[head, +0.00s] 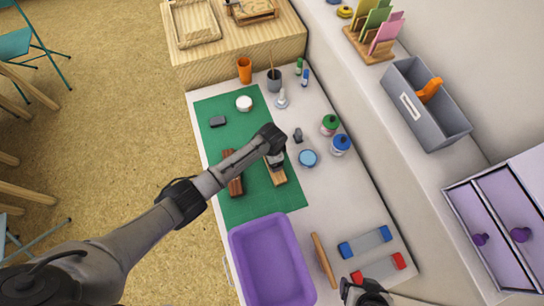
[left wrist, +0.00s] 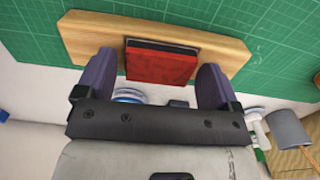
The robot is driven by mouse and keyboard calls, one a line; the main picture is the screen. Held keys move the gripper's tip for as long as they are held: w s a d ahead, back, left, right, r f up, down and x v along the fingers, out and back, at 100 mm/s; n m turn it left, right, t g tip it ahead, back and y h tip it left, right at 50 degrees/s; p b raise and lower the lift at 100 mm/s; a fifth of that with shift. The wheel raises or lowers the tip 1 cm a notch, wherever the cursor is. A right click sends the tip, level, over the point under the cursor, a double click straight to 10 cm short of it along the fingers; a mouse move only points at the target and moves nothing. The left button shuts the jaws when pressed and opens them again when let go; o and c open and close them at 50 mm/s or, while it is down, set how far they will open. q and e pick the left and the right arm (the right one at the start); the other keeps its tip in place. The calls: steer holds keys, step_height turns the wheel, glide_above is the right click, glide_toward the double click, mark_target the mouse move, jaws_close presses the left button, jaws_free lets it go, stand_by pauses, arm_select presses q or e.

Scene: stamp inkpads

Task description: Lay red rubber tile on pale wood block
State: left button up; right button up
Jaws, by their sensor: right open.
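The pale wood block (head: 278,179) lies on the green mat, partly hidden by my left arm in the head view. The block shows large in the left wrist view (left wrist: 85,32). The red rubber tile (left wrist: 160,66), with a dark layer along one edge, appears to lie flat on the block's middle; contact underneath is hidden. My left gripper (left wrist: 157,85) is open, its two purple-grey fingers on either side of the tile. A narrow gap shows at the left finger; the right finger is very close to the tile. My right gripper (head: 366,291) is open at the bottom edge, far from the block.
On the green mat (head: 238,117) are a dark brown block (head: 235,186), a dark grey piece (head: 218,121) and a white jar (head: 244,103). A purple bin (head: 270,262) stands in front. Ink bottles (head: 341,144) and a blue round pad (head: 308,158) lie right of the mat.

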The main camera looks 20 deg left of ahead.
arm_select(q)
steer(key=shift+o, duration=0.7)
steer(key=shift+r, duration=0.3)
step_height(320, 180, up, 13)
steer(key=p, duration=0.2)
steer(key=shift+r, duration=0.15)
